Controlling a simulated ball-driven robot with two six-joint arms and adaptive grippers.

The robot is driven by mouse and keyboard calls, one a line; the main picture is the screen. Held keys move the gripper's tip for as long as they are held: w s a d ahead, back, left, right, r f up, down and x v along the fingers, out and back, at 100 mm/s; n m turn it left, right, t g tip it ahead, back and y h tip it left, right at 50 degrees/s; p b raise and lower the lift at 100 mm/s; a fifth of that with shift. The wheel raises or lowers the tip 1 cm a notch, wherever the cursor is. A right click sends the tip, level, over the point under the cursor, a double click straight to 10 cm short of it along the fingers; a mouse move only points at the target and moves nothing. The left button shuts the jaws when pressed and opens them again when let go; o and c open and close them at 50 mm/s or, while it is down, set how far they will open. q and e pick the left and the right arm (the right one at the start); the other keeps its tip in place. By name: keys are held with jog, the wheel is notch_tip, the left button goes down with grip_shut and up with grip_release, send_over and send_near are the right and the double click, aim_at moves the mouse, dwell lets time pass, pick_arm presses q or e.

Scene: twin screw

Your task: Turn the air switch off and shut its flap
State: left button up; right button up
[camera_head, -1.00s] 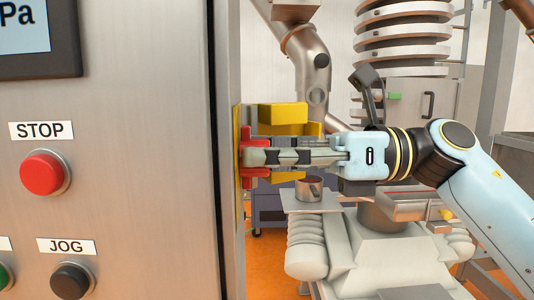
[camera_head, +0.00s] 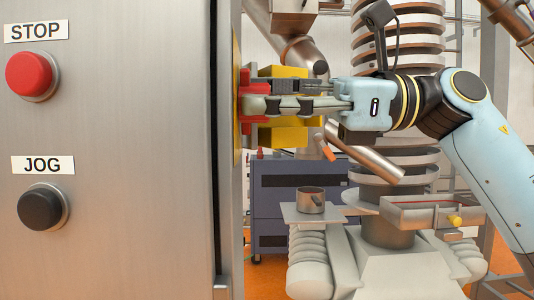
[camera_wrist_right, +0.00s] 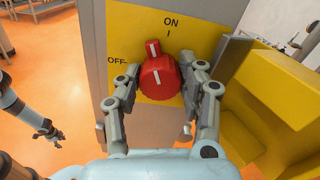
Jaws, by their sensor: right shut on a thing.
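The red switch knob (camera_wrist_right: 158,78) sits on a yellow plate (camera_wrist_right: 198,28) marked ON at the top and OFF at the left. Its small pointer tip is up, slightly left of the ON mark. My right gripper (camera_wrist_right: 164,104) is shut on the knob, one finger on each side; in the head view it reaches the knob (camera_head: 246,95) from the right. The yellow flap (camera_wrist_right: 262,90) stands open to the right of the plate; part of it shows behind my gripper in the head view (camera_head: 283,71). My left gripper (camera_wrist_right: 49,134) is small at the left of the wrist view.
The steel cabinet (camera_head: 130,150) fills the left of the head view, with a red STOP button (camera_head: 30,73) and black JOG button (camera_head: 41,206). A dark blue cabinet (camera_head: 300,185) and a small metal cup (camera_head: 310,200) stand beyond.

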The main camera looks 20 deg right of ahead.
jog(key=n+b, duration=0.3)
jog(key=b, duration=0.2)
jog(key=n+b, duration=0.4)
jog(key=b, duration=0.1)
jog(key=n+b, duration=0.3)
jog(key=b, duration=0.2)
jog(key=shift+f+n, duration=0.3)
pick_arm(q)
jog(key=s+f+b, duration=0.1)
jog(key=f, duration=0.8)
jog(key=s+f+b, duration=0.1)
jog(key=s+f, duration=0.1)
jog(key=f, duration=0.7)
jog(key=shift+s+f+g, duration=0.3)
jog(key=shift+f, duration=0.1)
pick_arm(e)
jog(key=shift+s+r+n, duration=0.1)
jog(key=shift+n, duration=1.1)
jog(key=o, duration=1.1)
jog(key=shift+o, duration=0.4)
jog(key=shift+r, duration=0.1)
pick_arm(q)
jog(key=shift+s, duration=0.1)
